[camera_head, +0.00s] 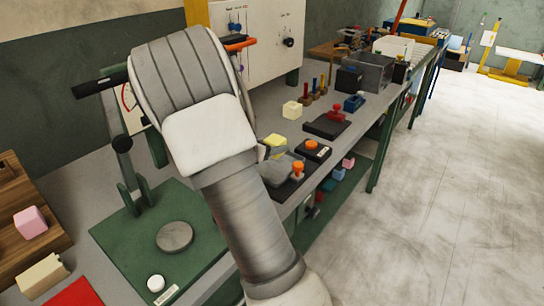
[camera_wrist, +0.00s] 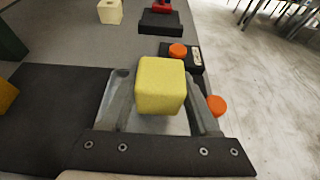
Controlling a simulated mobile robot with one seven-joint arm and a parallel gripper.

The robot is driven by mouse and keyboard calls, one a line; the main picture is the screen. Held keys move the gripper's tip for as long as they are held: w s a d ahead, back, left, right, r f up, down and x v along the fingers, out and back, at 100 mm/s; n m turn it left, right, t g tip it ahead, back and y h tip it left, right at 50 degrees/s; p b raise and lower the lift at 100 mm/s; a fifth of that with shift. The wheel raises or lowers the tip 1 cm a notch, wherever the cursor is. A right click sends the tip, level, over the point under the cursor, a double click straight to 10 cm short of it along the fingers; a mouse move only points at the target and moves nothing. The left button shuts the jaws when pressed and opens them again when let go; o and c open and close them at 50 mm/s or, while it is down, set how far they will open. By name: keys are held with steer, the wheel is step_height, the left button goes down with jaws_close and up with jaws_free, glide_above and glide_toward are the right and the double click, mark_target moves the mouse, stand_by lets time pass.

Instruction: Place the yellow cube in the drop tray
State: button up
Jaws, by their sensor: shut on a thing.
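The yellow cube (camera_wrist: 160,86) sits between the two fingers of my gripper (camera_wrist: 161,98) in the wrist view, and the gripper is shut on it. In the head view the cube (camera_head: 275,141) shows just right of my arm, over the bench beside a black box with an orange button (camera_head: 312,147). My gripper (camera_head: 276,152) is partly hidden there by my own arm. I cannot tell for certain which thing is the drop tray. A grey open-topped metal box (camera_head: 372,72) stands farther along the bench.
A cream cube (camera_head: 292,109) and a black base with a red knob (camera_head: 327,127) are on the bench beyond the gripper. A green press (camera_head: 126,160) stands at the left. A pink cube (camera_head: 31,222) lies on wood.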

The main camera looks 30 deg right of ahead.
mark_target(272, 157)
steer(key=shift+w+a+f, duration=0.15)
steer(key=shift+w+f, duration=0.25)
steer(key=shift+w, duration=0.1)
steer(key=shift+f, duration=1.9)
steer(key=shift+f+b, duration=0.2)
steer(key=shift+b, duration=0.4)
steer(key=o, duration=1.3)
steer(key=shift+r, duration=0.1)
steer(key=shift+r+p, duration=0.25)
steer(key=shift+p, duration=0.25)
steer(key=v, duration=1.2)
steer(key=shift+f, duration=0.15)
